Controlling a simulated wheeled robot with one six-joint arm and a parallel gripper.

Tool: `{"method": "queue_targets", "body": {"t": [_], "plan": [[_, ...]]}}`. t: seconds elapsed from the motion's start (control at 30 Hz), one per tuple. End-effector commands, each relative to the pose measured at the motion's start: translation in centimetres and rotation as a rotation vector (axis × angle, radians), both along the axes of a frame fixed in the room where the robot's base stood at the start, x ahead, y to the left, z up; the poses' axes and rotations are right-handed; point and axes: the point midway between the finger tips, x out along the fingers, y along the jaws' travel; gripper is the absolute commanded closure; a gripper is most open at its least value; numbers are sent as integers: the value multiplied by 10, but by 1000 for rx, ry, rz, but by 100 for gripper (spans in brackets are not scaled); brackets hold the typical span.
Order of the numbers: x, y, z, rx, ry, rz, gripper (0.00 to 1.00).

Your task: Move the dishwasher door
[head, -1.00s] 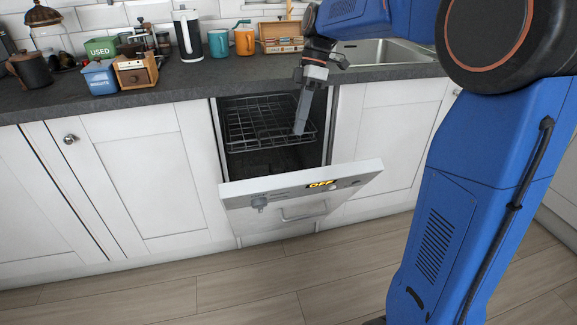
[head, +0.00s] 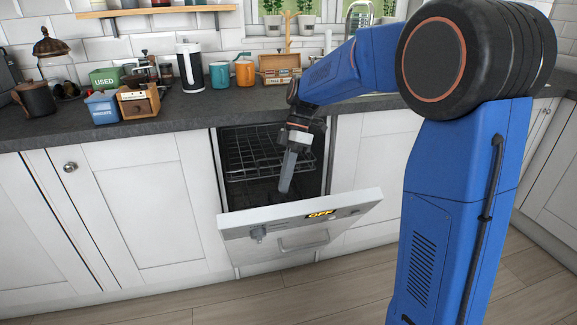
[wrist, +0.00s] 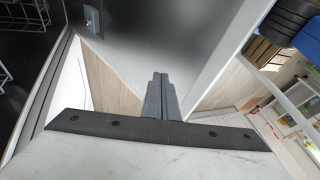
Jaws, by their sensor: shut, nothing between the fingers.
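The dishwasher door (head: 285,228) is partly open in the head view, tilted outward from the cabinet front. It has a light panel with an "OFF" display and a bar handle (head: 303,241). My gripper (head: 285,188) is shut and empty, pointing down into the gap between the door's top edge and the dishwasher opening. In the wrist view the closed fingers (wrist: 161,95) show in front of a grey surface that looks like the door's inner side. Whether the fingertips touch the door I cannot tell.
A wire rack (head: 250,152) sits inside the dishwasher. The slate worktop (head: 150,120) above carries a kettle (head: 189,66), mugs and boxes. White cabinets (head: 130,200) flank the opening. The wood floor in front is clear.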

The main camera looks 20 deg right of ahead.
Motion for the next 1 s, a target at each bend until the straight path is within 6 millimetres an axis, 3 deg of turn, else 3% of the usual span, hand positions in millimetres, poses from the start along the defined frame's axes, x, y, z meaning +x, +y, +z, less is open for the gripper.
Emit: {"method": "queue_targets", "body": {"t": [0.33,1.0], "plan": [[-33,2,-22,0,0,1,100],[-42,2,-31,0,-22,0,100]]}}
